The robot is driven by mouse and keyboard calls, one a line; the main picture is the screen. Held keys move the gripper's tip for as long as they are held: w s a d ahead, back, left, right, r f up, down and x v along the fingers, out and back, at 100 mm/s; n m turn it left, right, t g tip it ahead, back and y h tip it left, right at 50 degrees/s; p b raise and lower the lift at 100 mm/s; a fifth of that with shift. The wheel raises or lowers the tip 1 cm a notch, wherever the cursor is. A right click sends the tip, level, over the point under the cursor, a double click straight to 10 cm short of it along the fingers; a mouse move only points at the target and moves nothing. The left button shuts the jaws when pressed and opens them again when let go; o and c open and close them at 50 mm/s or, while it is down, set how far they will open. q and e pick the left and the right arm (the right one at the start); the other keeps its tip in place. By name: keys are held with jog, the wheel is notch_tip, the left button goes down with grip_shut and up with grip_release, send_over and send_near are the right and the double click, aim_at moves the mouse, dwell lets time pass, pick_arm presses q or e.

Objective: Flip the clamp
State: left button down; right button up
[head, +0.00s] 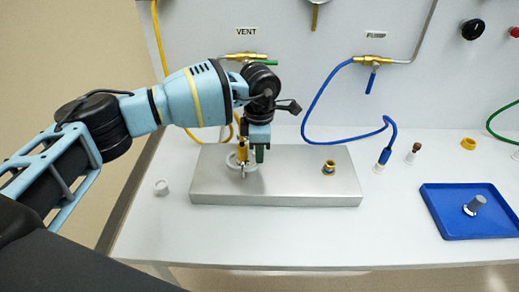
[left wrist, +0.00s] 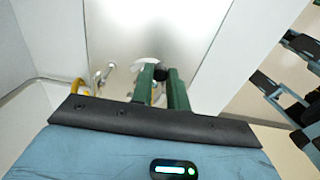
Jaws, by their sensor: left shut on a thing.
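The clamp (head: 233,162) shows as a pale ring with a small metal part, around a yellow fitting (head: 242,150) at the left of a grey metal block. My left gripper (head: 260,155) points down at its right side, with green fingers close beside the fitting. In the left wrist view, the two green fingers (left wrist: 162,78) have a dark round piece between their tips, and part of the pale ring (left wrist: 143,66) shows behind them. The left gripper is shut on the clamp; the fingers hide much of the contact. My right gripper is not in view.
The metal block (head: 290,185) also carries a yellow fitting (head: 329,167) at its right. A loose white ring (head: 161,187) lies left of it. A blue tray (head: 470,225) holds a grey piece. A blue hose (head: 318,95) and a yellow hose (head: 160,45) hang from the wall.

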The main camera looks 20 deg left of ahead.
pick_arm(q)
jog(key=n, duration=0.2)
jog(key=p, duration=0.1)
jog(key=shift+w+a+r+n, duration=0.25)
jog(key=shift+w+a+n, duration=0.25)
jog(key=shift+a+n, duration=0.05)
jog(key=shift+n, duration=0.25)
jog(key=shift+w+a+f+n, duration=0.15)
jog(key=shift+a+n, duration=0.05)
jog(key=shift+n, duration=0.4)
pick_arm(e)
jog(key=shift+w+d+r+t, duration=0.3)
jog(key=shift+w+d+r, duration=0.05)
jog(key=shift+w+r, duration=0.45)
pick_arm(q)
jog(key=c, duration=1.5)
grip_release()
jog(key=shift+o, duration=0.7)
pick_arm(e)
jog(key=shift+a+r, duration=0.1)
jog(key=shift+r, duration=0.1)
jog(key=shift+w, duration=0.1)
pick_arm(q)
notch_tip(320, 180, up, 8)
jog(key=shift+f, duration=0.15)
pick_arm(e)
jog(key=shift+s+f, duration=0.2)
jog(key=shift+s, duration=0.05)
